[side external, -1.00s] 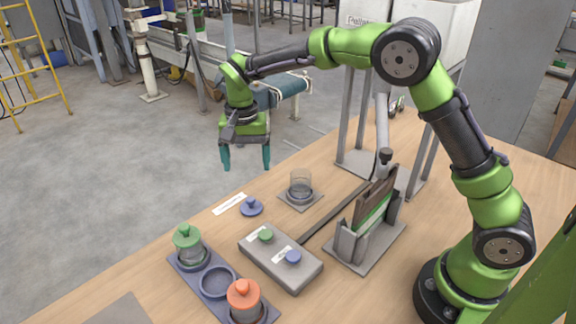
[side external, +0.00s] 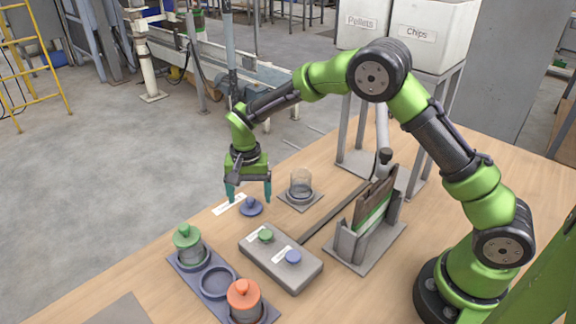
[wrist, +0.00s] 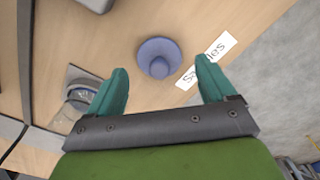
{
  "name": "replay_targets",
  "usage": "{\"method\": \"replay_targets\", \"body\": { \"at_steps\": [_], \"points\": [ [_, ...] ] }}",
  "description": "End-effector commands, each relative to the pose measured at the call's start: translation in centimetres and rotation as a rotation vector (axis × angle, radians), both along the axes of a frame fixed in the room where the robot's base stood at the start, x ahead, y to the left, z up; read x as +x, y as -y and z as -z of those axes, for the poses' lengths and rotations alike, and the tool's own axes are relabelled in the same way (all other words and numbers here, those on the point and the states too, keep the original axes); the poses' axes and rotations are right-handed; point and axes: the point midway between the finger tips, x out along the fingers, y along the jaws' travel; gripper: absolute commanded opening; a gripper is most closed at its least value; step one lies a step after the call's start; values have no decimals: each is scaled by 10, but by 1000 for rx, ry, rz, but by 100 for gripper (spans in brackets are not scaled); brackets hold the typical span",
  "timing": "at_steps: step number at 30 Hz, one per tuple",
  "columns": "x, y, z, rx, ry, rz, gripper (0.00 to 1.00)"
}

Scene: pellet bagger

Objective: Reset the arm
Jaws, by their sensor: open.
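My gripper (side external: 248,192) is open and empty, with teal fingers pointing down. It is above the blue knobbed lid (side external: 251,207), which lies on the table by a white label. In the wrist view the blue lid (wrist: 158,58) shows ahead of and between the two spread fingers (wrist: 160,88), apart from them. The label (wrist: 206,60) beside it is partly covered by a finger and reads roughly "Samples". A clear glass jar (side external: 301,184) without a lid stands on a grey square base to the right of the gripper.
A dark tray (side external: 217,299) holds a green-lidded jar (side external: 188,245) and an orange-lidded jar (side external: 244,299), with an empty recess between. A bag holder (side external: 350,245) and white bins (side external: 432,40) stand to the right.

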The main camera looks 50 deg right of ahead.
Motion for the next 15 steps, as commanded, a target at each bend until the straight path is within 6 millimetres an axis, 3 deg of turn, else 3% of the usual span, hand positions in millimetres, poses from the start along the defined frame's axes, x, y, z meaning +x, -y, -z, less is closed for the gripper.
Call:
{"method": "replay_targets", "body": {
  "at_steps": [6,15],
  "points": [
    [-4,0,-15,0,-3,0,84],
    [-5,1,-16,0,-4,0,84]
  ]
}}
